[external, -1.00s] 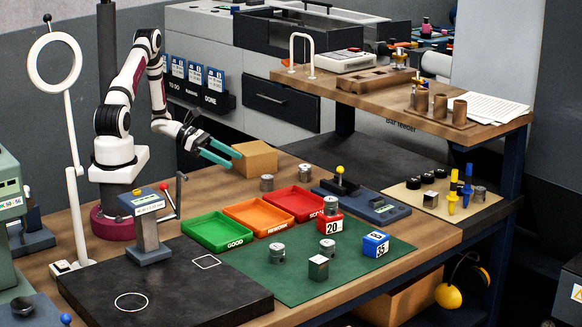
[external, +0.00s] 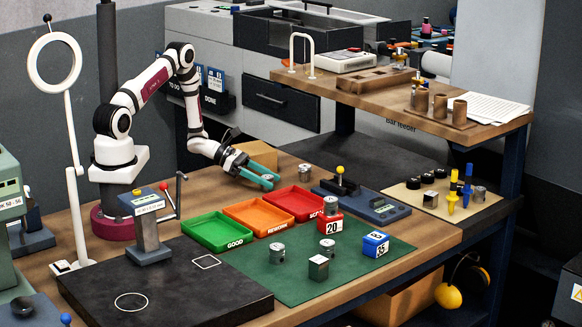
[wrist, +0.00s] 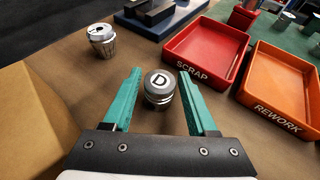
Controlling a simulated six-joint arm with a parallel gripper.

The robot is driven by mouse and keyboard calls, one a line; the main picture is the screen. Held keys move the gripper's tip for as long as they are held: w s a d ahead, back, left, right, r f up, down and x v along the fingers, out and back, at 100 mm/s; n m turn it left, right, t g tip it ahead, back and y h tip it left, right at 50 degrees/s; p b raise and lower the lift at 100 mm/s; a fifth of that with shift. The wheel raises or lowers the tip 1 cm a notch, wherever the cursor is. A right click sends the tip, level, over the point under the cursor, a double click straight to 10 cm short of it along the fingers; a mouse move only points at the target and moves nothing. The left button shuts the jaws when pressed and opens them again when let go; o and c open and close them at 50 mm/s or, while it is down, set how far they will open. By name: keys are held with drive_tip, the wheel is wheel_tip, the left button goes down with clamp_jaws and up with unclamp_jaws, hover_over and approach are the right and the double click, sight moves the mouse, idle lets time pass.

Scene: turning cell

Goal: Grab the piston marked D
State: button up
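The piston marked D (wrist: 159,88) is a short metal cylinder standing upright on the wooden bench, its letter readable on top in the wrist view. My gripper (wrist: 159,72) is open, with one teal finger on each side of the piston and a visible gap to both. In the external view my gripper (external: 264,176) reaches down beside the box, and its fingers hide most of the piston there.
A cardboard box (wrist: 28,125) stands close on the left in the wrist view. The red SCRAP tray (wrist: 204,80) and orange REWORK tray (wrist: 277,119) lie close on the right. More metal pieces (external: 277,252) stand on the green mat (external: 352,270).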

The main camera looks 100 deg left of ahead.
clamp_jaws()
